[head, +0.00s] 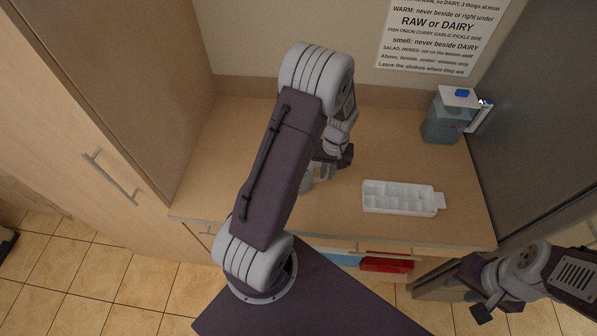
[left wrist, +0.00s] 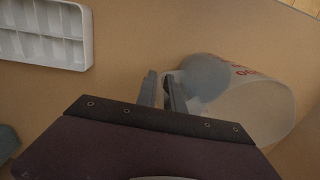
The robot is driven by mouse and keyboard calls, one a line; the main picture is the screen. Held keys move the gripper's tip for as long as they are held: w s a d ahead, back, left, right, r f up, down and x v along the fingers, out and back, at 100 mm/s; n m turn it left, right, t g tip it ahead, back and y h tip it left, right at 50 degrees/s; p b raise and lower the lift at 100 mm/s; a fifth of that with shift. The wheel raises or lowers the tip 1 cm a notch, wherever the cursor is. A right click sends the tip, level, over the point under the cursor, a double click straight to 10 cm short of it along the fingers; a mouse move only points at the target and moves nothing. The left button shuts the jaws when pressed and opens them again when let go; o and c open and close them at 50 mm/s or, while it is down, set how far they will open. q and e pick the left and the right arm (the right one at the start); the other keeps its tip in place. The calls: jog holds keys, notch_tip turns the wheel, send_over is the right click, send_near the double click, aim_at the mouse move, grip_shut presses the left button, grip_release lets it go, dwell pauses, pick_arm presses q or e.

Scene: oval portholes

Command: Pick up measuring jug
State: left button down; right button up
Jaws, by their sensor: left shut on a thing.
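The measuring jug (left wrist: 245,105) is a translucent, pale vessel with red markings, seen in the left wrist view right of the fingers. In the head view only a pale part of it (head: 316,181) shows beside my left arm; the rest is hidden. My left gripper (head: 337,160) is at the jug over the counter. In the left wrist view its fingers (left wrist: 161,90) are shut on the jug at its near side, where the handle seems to be. My right gripper (head: 492,303) hangs at the lower right, away from the jug; its finger gap is unclear.
A white compartment tray (head: 400,197) lies on the wooden counter (head: 240,150), right of the jug. A blue-grey pitcher with a white lid (head: 447,119) stands at the back right. Tall cabinet at left, grey panel at right. A printed sign (head: 437,35) hangs behind.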

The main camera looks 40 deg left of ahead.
pick_arm(q)
jog(key=shift+r, duration=0.15)
dwell(0.8)
jog(key=shift+r+b, duration=0.3)
jog(key=shift+r, duration=1.5)
jog(key=w+d+r+b, duration=0.1)
jog(key=w+d+r, duration=0.4)
jog(key=w, duration=0.5)
jog(key=shift+w+d+r, duration=0.15)
jog(key=shift+d+r, duration=0.1)
jog(key=shift+r, duration=0.8)
